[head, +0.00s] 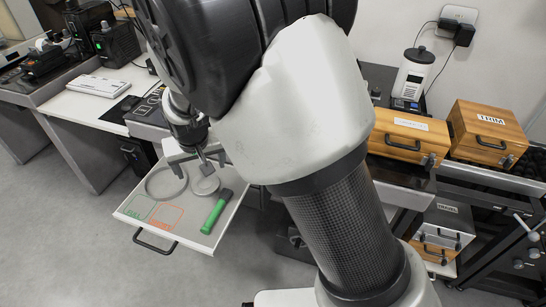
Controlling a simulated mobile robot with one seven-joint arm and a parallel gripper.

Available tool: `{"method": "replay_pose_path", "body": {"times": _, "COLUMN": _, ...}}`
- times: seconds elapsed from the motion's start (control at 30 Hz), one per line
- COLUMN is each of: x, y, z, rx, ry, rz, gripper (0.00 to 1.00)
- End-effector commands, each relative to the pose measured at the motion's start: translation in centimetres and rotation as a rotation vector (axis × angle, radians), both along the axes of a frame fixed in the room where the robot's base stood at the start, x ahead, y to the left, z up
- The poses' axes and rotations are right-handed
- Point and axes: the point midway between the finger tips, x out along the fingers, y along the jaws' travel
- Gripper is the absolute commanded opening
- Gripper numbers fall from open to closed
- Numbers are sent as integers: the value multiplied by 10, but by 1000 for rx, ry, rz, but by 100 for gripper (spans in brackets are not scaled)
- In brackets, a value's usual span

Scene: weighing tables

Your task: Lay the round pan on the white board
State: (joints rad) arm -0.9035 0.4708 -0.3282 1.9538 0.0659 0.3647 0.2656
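A pale round pan (206,186) lies in an open, shallow white drawer in the head view. A flat grey ring (165,184) lies just to its left. My gripper (198,164) points down over the drawer, directly above the pan. Its fingers look spread apart, one on each side. A small dark piece shows between them, above the pan; I cannot tell whether it belongs to the pan or to my gripper. I cannot tell whether the fingers touch the pan. A flat white item (98,86) lies on the table at left; I cannot tell whether it is the white board.
The drawer (192,238) also holds a green-handled tool (215,212) and green and red outlines. Black devices (115,43) stand at the back left. Wooden boxes (487,133) and a white-labelled container (412,75) stand at right. The floor in front is clear.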

Motion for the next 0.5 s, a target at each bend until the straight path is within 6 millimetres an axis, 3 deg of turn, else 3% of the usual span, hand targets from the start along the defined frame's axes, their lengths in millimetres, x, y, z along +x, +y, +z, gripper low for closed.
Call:
{"method": "replay_pose_path", "body": {"times": 0.13, "x": 0, "y": -9, "z": 10, "rx": 11, "ry": 2, "rz": -13, "gripper": 77}}
{"method": "replay_pose_path", "body": {"times": 0.23, "x": -1, "y": -38, "z": 39, "rx": 37, "ry": 10, "rz": -49, "gripper": 77}}
{"method": "replay_pose_path", "body": {"times": 0.37, "x": -18, "y": -101, "z": 96, "rx": 86, "ry": 16, "rz": -113, "gripper": 77}}
{"method": "replay_pose_path", "body": {"times": 0.5, "x": -60, "y": -174, "z": 149, "rx": 113, "ry": 1, "rz": -171, "gripper": 77}}
